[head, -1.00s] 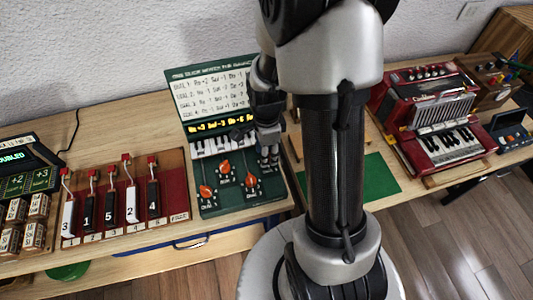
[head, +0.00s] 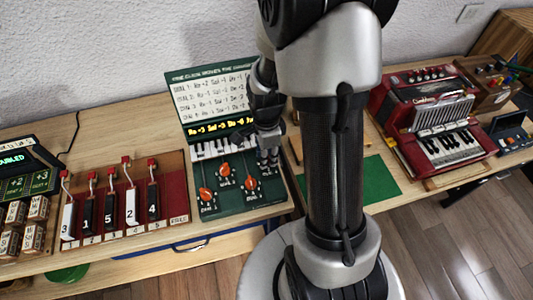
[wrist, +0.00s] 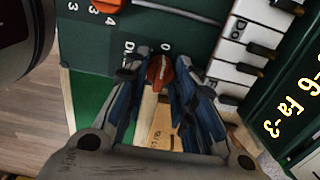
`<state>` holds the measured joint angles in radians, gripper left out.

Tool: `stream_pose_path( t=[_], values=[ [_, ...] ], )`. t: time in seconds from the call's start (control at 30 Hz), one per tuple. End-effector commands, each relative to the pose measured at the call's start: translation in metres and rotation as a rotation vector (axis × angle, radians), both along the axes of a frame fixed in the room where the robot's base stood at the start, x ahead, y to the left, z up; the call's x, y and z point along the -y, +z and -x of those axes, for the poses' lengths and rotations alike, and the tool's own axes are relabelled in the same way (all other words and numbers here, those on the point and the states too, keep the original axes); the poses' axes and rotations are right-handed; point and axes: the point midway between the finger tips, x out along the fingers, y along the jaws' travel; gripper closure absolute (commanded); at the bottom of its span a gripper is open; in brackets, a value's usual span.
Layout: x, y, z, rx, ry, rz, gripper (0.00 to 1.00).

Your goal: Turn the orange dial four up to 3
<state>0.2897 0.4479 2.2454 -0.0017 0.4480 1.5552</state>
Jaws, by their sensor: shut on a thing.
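The green dial box (head: 215,215) stands on the table with several orange dials. Three dials show in the head view: a left one (head: 206,194), an upper middle one (head: 225,169) and a lower one (head: 252,183). My gripper (head: 268,160) is at the box's right side and hides the dial there. In the wrist view my gripper (wrist: 162,95) is shut on an orange dial (wrist: 160,70), one finger on each side. A "0" mark shows just above this dial, and a partly covered "DIAL" label is to its left. The dial's exact pointing is unclear.
A white score board (head: 213,92) stands behind the box's piano keys (head: 215,148), with a yellow readout between them; "Fa-3" shows in the wrist view. Numbered levers (head: 110,210) stand left. A green mat (head: 375,180) and red accordion (head: 440,130) are right.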

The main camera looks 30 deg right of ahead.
Motion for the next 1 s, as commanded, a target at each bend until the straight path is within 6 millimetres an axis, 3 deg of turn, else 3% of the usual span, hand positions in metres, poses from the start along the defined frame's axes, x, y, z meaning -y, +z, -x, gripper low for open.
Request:
stream_pose_path(
  t=[0.37,1.0],
  values=[
    [0.0001,0.0010,0.0000,-0.001,0.168,-0.001,1.00],
    [0.0003,0.0012,-0.0003,0.000,0.766,-0.001,1.00]
  ],
)
